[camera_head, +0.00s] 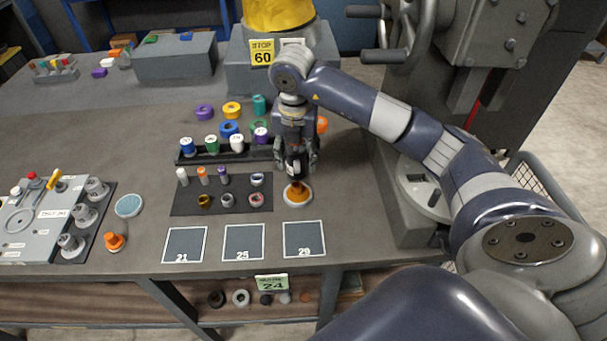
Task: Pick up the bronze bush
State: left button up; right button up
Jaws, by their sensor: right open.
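A small gold-brown ring, which looks like the bronze bush (204,201), lies at the front left of a dark mat (180,207). A grey ring (227,200) and a pinkish ring (256,199) lie to its right in the same row. My right gripper (298,172) points down to the right of the mat. It is open, above an orange cone-shaped piece (298,193) on a white round base. Whether its fingers touch that piece cannot be told. My left gripper is not in view.
Behind the mat stands a black rack (212,156) with several coloured caps, and loose coloured rings behind it. Squares marked 21 (185,246), 25 (243,243) and 29 (304,239) lie empty in front. A grey fixture (35,220) stands left; a grey machine (470,50) stands right.

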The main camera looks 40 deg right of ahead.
aim_at(297, 183)
jog(key=shift+s+a+f+p, duration=0.15)
jog(key=shift+a+f+p, duration=0.05)
jog(key=shift+f, duration=0.35)
jog(key=shift+s+a+f+p, duration=0.1)
jog(key=shift+a+f+p, duration=0.1)
jog(key=shift+f, duration=0.35)
notch_tip(297, 183, down, 2)
jog(key=shift+f, duration=0.1)
jog(key=f+p, duration=0.3)
jog(key=f, duration=0.1)
jog(key=shift+w+d+f, duration=0.1)
jog(key=shift+w+d, duration=0.15)
jog(key=shift+w, duration=0.05)
jog(key=shift+f, duration=0.55)
jog(key=shift+w+d, duration=0.1)
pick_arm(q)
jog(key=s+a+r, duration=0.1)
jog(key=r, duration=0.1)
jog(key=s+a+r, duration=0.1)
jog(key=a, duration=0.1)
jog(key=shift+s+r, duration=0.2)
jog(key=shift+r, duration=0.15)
pick_arm(e)
grip_shut()
